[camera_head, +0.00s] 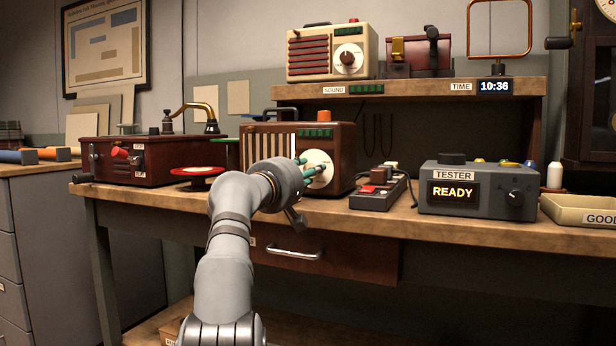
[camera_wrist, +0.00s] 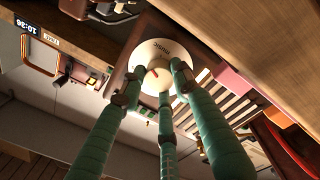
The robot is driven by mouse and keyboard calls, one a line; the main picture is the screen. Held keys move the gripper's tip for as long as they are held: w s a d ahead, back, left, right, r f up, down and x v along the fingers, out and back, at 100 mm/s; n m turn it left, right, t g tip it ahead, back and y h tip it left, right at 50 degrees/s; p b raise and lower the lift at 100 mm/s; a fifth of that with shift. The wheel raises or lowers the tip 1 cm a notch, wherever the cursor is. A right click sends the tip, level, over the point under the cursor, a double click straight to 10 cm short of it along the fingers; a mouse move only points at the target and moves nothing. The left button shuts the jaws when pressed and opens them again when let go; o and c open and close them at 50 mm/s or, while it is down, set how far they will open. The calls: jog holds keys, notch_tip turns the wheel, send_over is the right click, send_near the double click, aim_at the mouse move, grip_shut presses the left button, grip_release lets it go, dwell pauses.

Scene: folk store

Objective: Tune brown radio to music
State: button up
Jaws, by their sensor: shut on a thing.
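The brown radio (camera_head: 345,150) stands on the workbench, with a slatted speaker grille on its left and a green display (camera_head: 318,132) on top of its front. Its round cream dial (camera_head: 316,157) faces me. My gripper (camera_head: 313,172) reaches the dial from the front with green fingers. In the wrist view, the fingers (camera_wrist: 158,78) close around the small knob (camera_wrist: 154,72) at the centre of the dial (camera_wrist: 147,52). Small upside-down lettering on the dial looks like "MUSIC". The fingers hide much of the knob, and I cannot tell its exact setting.
A cream radio (camera_head: 330,52) stands on the shelf above. A power strip (camera_head: 380,190) and a grey tester (camera_head: 478,188) reading READY are to the right. A red-brown box (camera_head: 135,160) with a brass arm and a red disc (camera_head: 197,171) are to the left.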

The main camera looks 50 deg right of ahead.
jog(key=m, duration=0.4)
jog(key=shift+w, duration=0.15)
jog(key=shift+r+m+b, duration=0.1)
jog(key=shift+m+b, duration=0.25)
jog(key=shift+m, duration=1.05)
jog(key=shift+g, duration=0.3)
jog(key=o, duration=1.1)
jog(key=shift+c, duration=0.2)
jog(key=shift+o, duration=0.5)
jog(key=v, duration=1.2)
jog(key=shift+r, duration=0.1)
